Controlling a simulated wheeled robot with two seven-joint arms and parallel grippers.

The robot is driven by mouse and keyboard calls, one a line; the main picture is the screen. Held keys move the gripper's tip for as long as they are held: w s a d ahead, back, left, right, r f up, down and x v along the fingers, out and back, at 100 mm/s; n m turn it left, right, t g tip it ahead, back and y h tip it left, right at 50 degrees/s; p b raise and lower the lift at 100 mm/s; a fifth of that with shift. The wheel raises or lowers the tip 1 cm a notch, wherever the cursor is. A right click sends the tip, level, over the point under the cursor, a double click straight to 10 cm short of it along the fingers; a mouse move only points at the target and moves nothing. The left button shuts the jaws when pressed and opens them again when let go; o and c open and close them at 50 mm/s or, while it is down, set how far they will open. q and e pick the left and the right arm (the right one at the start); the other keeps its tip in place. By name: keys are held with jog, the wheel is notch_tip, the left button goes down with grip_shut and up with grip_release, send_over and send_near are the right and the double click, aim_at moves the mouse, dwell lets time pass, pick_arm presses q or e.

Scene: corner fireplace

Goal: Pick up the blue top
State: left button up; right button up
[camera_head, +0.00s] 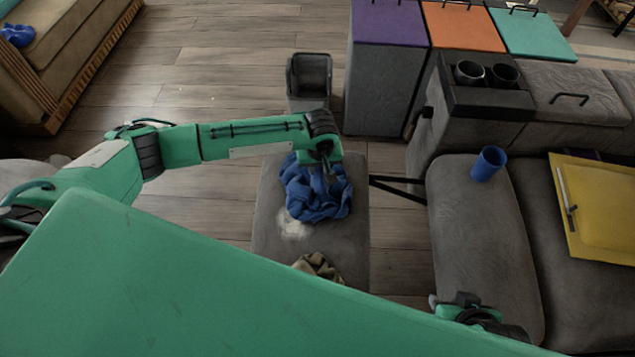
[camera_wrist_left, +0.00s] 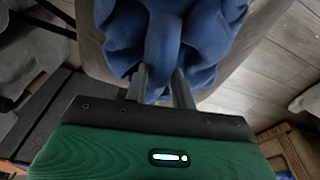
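The blue top (camera_head: 318,195) lies crumpled on a grey cushioned seat (camera_head: 268,225) in the middle of the head view. My left gripper (camera_head: 328,172) reaches down onto its upper part. In the left wrist view, the two fingers (camera_wrist_left: 161,88) stand partly apart with a fold of the blue top (camera_wrist_left: 200,30) bunched between them, and they look closed on it. The fabric still rests on the seat. Part of my right arm's end (camera_head: 470,312) shows at the bottom right of the head view, away from the top; its fingers cannot be made out.
A patterned crumpled cloth (camera_head: 318,267) lies on the same seat's near end. A blue cup (camera_head: 488,163) stands on the grey sofa to the right, near a yellow cushion (camera_head: 605,205). A dark bin (camera_head: 310,75) and coloured-lid boxes (camera_head: 390,22) stand behind. Wooden floor is free at left.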

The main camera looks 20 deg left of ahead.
pick_arm(q)
jog(key=shift+f, duration=0.25)
grip_shut()
jog(key=shift+r, duration=0.15)
